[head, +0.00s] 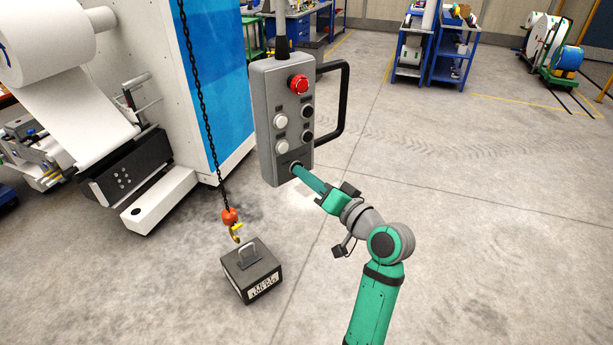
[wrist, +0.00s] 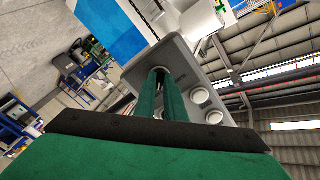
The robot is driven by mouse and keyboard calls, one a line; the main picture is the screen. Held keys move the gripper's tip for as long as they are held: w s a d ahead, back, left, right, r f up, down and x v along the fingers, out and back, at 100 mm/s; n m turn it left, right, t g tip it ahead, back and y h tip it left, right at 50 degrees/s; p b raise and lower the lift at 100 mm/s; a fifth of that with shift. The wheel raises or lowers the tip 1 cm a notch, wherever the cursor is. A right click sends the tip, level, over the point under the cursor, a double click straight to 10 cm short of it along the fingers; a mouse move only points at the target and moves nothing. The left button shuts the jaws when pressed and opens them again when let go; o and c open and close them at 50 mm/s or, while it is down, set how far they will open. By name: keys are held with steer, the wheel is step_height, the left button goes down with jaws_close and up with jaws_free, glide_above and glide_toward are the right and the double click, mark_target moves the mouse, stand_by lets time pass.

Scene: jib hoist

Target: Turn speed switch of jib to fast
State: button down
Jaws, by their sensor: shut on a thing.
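The grey control pendant (head: 262,125) of the jib hangs upright in the middle of the head view. It carries a red button (head: 298,84) at the top, two white buttons on the left and two black buttons on the right. My gripper (head: 297,168) is at the pendant's lower end, shut on the speed switch, which its fingers mostly hide. In the wrist view the two green fingers (wrist: 162,75) reach the pendant face (wrist: 185,62) close together, beside the white buttons (wrist: 200,96). The switch's setting cannot be read.
A black handle (head: 345,105) juts from the pendant's right side. A chain with an orange and yellow hook (head: 231,218) hangs to the left above a dark weight block (head: 250,270) on the floor. A large white and blue machine (head: 190,80) stands behind left.

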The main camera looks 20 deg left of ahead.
steer(key=c, duration=1.8)
jaws_free()
steer(key=shift+c, duration=0.2)
steer(key=v, duration=1.1)
steer(key=shift+w, duration=0.1)
